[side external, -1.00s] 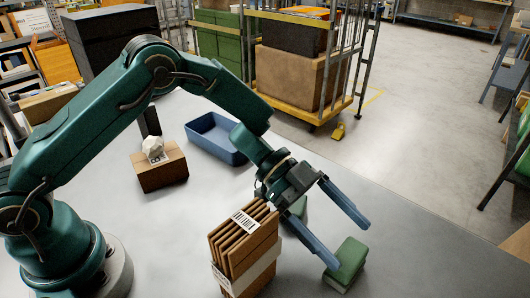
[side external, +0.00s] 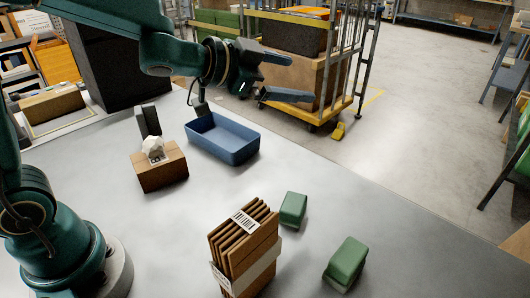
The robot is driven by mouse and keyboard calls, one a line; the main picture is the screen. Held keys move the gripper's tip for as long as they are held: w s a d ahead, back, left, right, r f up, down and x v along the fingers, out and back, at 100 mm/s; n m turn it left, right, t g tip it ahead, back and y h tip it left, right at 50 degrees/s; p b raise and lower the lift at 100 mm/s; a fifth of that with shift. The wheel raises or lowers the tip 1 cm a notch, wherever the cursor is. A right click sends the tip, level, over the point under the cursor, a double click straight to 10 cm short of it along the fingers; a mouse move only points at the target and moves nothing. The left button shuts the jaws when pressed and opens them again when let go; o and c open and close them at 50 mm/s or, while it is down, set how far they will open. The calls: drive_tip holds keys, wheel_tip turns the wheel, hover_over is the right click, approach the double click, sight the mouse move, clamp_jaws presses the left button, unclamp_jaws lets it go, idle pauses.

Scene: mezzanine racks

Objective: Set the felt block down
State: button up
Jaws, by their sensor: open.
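Two green blocks rest on the grey table in the side external view; I cannot tell which is the felt block. One green block (side external: 347,258) is at the front right, on top of a paler green piece. The other green block (side external: 293,208) lies behind and to its left, beside the stack of brown cardboard (side external: 245,250). My gripper (side external: 302,78) is raised at the upper middle, its two blue-grey fingers apart and pointing right. Nothing is between them, and both green blocks are well below it.
A blue tray (side external: 248,155) stands empty near the table's back edge. Left of it are a brown box (side external: 160,180) with a whitish lump (side external: 153,147) on top and a dark upright block (side external: 148,121). A yellow wheeled cage (side external: 300,114) stands beyond. The table's right side is clear.

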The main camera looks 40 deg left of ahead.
drive_tip(key=s+a+n+g+y, duration=0.1)
drive_tip(key=s+a+n+y, duration=0.3)
drive_tip(key=s+a, duration=0.2)
drive_tip(key=s+d+f+n+g, duration=0.1)
drive_tip(key=s+f+n+g, duration=0.1)
drive_tip(key=s, duration=0.7)
drive_tip(key=s+d+f+n+g, duration=0.1)
drive_tip(key=s+f+g, duration=0.3)
drive_tip(key=s, duration=0.5)
drive_tip(key=shift+s+f+n+g, duration=0.3)
drive_tip(key=shift+f+n+g, duration=0.1)
drive_tip(key=shift+g, duration=0.1)
